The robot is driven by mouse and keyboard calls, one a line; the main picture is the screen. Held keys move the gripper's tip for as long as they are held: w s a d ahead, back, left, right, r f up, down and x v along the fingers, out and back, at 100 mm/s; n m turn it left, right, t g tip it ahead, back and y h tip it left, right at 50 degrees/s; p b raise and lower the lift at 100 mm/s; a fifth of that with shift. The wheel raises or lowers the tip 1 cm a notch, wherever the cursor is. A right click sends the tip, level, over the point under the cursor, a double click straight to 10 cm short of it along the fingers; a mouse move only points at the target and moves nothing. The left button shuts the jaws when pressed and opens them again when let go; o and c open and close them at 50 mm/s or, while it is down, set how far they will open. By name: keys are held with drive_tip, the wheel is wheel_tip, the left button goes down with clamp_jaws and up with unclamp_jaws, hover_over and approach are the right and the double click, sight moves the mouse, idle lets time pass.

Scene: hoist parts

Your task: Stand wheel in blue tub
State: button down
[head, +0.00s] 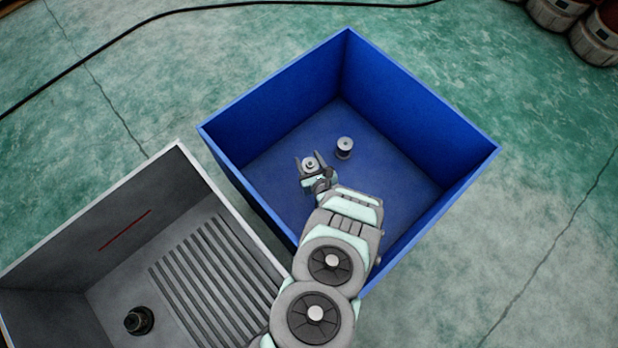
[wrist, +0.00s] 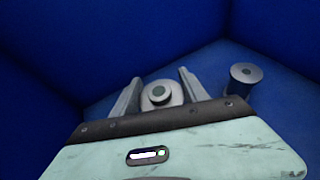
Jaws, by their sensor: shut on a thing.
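The blue tub (head: 420,120) is open at the top and stands right of centre in the head view. My gripper (head: 311,165) is inside the tub's outline, with a finger on each side of a grey wheel (head: 309,162). The wheel also shows between the fingers in the wrist view (wrist: 159,94), its round hub facing the camera. My gripper is shut on this wheel. Whether the wheel touches the tub floor cannot be told. A second grey spool-like wheel (head: 344,148) stands upright on the tub floor, right of my gripper and apart from it; it also shows in the wrist view (wrist: 243,79).
A grey bin (head: 190,165) with a ribbed floor stands left of the tub, holding a dark round part (head: 139,320). A black cable (head: 130,30) lies on the green floor behind. Red and grey drums (head: 597,38) stand at the top right. The tub's right side is clear.

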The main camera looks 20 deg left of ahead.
sight(308, 168)
wheel_tip(308, 168, down, 6)
drive_tip(key=b, duration=0.4)
drive_tip(key=shift+f, duration=0.15)
drive_tip(key=shift+s+f, duration=0.1)
drive_tip(key=shift+f, duration=0.6)
wheel_tip(308, 168, down, 3)
drive_tip(key=shift+f+b, duration=0.2)
drive_tip(key=shift+b, duration=0.85)
drive_tip(key=shift+w+r, duration=0.2)
drive_tip(key=shift+w, duration=0.05)
drive_tip(key=shift+s+f, duration=0.1)
drive_tip(key=shift+f, duration=0.15)
drive_tip(key=c, duration=0.6)
unclamp_jaws()
